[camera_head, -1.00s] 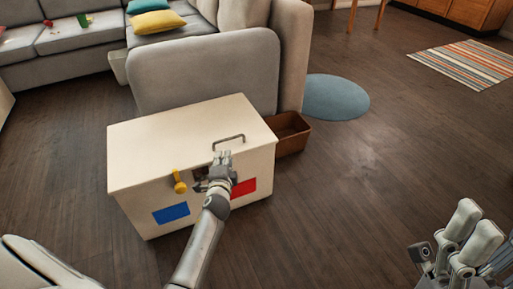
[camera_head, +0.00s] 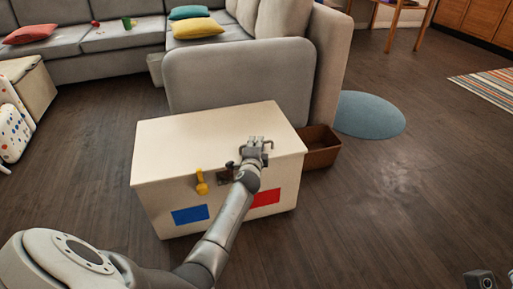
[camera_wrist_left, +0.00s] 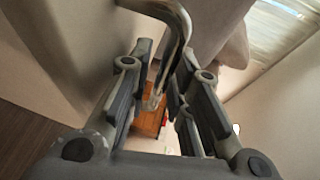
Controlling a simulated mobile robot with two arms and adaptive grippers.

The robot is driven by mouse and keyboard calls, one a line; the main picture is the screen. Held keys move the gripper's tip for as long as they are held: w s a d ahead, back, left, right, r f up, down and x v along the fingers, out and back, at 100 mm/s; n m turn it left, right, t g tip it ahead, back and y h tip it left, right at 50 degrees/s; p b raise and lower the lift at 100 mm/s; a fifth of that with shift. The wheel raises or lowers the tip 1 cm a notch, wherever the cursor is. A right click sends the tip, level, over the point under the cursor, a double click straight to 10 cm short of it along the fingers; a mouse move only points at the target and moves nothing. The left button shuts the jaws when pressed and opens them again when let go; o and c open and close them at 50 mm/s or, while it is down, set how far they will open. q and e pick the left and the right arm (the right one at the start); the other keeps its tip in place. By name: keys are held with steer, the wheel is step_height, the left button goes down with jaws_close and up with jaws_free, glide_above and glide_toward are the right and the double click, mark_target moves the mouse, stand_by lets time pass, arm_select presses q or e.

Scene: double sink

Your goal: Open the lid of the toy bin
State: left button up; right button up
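The toy bin (camera_head: 235,215) is a white chest with blue and red rectangles on its front. Its flat lid (camera_head: 200,140) lies shut. A yellow latch piece (camera_head: 201,182) and a dark metal piece (camera_head: 225,177) are on the front near the top edge. A bent metal handle (camera_head: 268,141) is on the lid near its front right. My left gripper (camera_head: 257,146) is at this handle. In the left wrist view the handle (camera_wrist_left: 182,35) runs between the parted fingers; whether they touch it is unclear.
A grey sofa (camera_head: 240,80) stands close behind the bin. A brown open box (camera_head: 320,147) is beside the bin's right rear. A white spotted object (camera_head: 12,125) is at the far left.

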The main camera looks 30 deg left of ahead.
arm_select(q)
steer(key=shift+w, duration=0.15)
jaws_close()
steer(key=shift+r+p, duration=0.2)
steer(key=shift+p, duration=0.2)
